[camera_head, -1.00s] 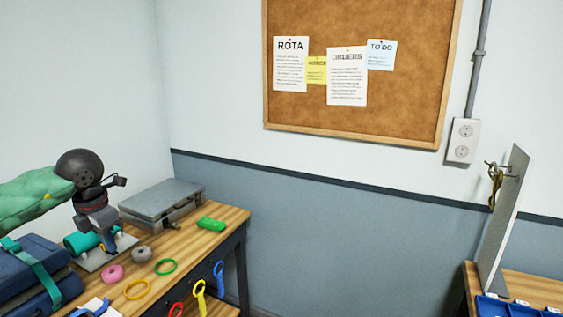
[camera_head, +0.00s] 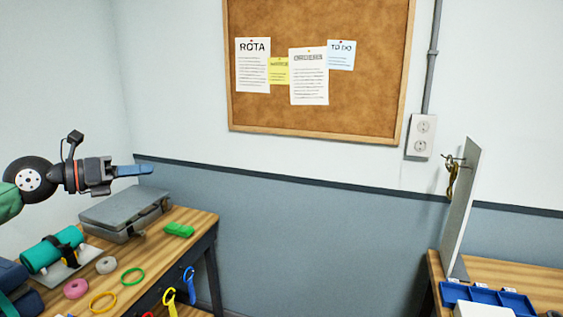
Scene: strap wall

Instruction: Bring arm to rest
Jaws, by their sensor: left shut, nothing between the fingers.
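My left arm comes in from the left edge, raised above the wooden workbench (camera_head: 195,220). My left gripper (camera_head: 150,170) points to the right, its fingers together with nothing held. It is in the air above the grey case (camera_head: 125,212), apart from it. A teal roll (camera_head: 52,250) with a dark strap around it lies on a plate below the arm. My right gripper is not in view.
On the bench are a green folded item (camera_head: 179,230), pink roll (camera_head: 76,288), grey roll (camera_head: 106,265) and green ring (camera_head: 132,276). Blue and yellow straps hang at its front edge. At right, an upright panel (camera_head: 460,205) stands behind a blue tray (camera_head: 487,297).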

